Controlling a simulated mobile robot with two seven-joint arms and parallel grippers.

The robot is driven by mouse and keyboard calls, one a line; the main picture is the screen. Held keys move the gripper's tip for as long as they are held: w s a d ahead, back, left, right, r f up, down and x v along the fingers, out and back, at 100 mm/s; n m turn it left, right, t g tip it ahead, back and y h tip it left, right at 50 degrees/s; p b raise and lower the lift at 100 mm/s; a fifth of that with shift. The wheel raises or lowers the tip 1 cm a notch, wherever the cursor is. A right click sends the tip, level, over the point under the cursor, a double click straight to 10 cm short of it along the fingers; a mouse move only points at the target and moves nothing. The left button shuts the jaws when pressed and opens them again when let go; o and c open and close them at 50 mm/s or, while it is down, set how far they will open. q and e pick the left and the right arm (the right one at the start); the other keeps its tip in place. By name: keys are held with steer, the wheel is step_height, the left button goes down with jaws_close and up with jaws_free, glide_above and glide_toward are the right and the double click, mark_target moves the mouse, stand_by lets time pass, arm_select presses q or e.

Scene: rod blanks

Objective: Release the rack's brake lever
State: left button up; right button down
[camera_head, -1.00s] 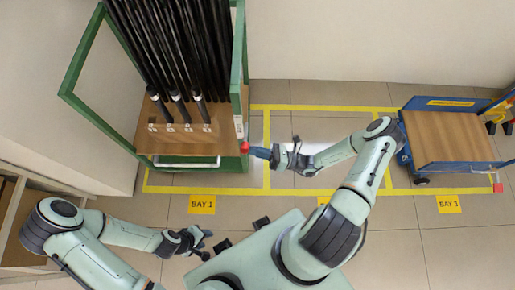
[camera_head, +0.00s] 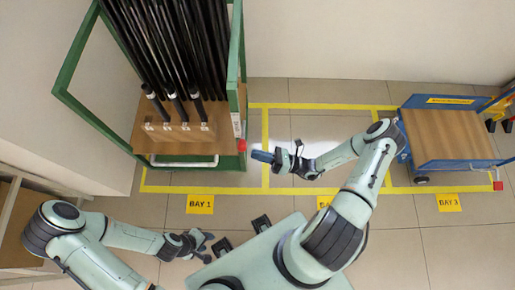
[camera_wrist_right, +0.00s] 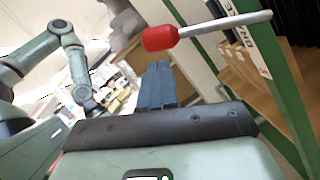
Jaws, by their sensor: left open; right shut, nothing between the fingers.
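The green-framed rack (camera_head: 92,122) stands at the left in the head view. Its brake lever's red knob (camera_head: 241,145) is at the rack's front right corner. In the right wrist view the lever is a grey rod with a red knob (camera_wrist_right: 160,38), sticking out from the green post. My right gripper (camera_head: 262,155) is shut and empty, just right of the knob and apart from it. Its fingers (camera_wrist_right: 155,84) show below the knob in the right wrist view. My left gripper (camera_head: 208,245) is open and empty, low over the floor in front of the rack.
Several black rods (camera_head: 180,55) stand in the rack above its wooden deck (camera_head: 180,137). Yellow tape marks floor bays, with a BAY 1 label (camera_head: 200,204). A blue cart (camera_head: 445,135) stands at the right. The floor between rack and cart is clear.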

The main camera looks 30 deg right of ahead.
arm_select(q)
steer(key=s+f, duration=0.1)
steer(key=f+b, duration=0.1)
steer(key=f, duration=0.1)
steer(key=shift+s+b, duration=0.3)
steer(key=shift+s, duration=0.1)
arm_select(e)
steer(key=v, duration=1)
steer(key=shift+s, duration=0.25)
steer(key=shift+d+f, duration=0.1)
steer(key=shift+f, duration=0.1)
